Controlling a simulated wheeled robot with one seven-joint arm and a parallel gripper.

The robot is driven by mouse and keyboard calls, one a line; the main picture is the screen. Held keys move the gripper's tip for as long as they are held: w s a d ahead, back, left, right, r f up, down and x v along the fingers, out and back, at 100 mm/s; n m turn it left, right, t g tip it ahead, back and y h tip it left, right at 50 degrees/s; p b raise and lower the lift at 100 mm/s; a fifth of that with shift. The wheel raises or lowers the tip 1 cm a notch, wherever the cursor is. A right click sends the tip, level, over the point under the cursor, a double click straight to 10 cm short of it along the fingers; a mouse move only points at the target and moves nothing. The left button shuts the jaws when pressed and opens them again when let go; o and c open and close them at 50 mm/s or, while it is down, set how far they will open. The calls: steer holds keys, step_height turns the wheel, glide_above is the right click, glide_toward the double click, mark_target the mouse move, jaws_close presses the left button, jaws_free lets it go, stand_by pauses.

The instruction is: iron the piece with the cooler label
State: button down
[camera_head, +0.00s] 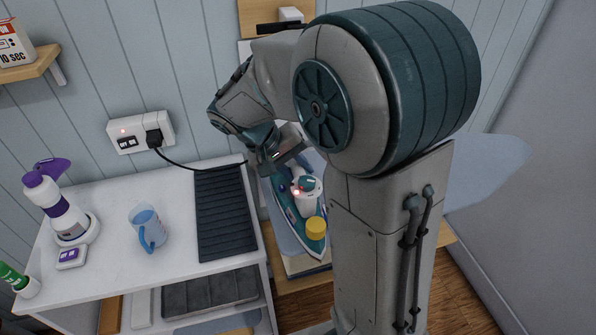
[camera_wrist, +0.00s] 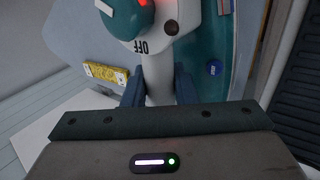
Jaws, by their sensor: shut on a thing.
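A teal and white iron (camera_head: 308,192) with a glowing red light sits on the far side of my arm. My gripper (camera_head: 284,158) is at its handle in the head view. In the wrist view, my gripper (camera_wrist: 159,88) is shut on the pale handle (camera_wrist: 160,75), with a dark finger on each side. The iron's teal dial (camera_wrist: 126,18) shows beside the word OFF. A yellow printed tag (camera_wrist: 106,73) lies on a grey-blue surface; its text is too small to read. My arm hides much of the board and any cloth there.
A white counter (camera_head: 110,280) at left holds a blue mug (camera_head: 149,228), a purple spray bottle (camera_head: 57,205) and a dark ribbed mat (camera_head: 224,212). A black cord runs from the wall outlet (camera_head: 140,133) towards the iron. A grey wall stands at right.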

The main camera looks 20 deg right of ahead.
steer(key=shift+w+r+p, duration=0.1)
steer(key=shift+r+p, duration=1.3)
steer(key=shift+r, duration=1)
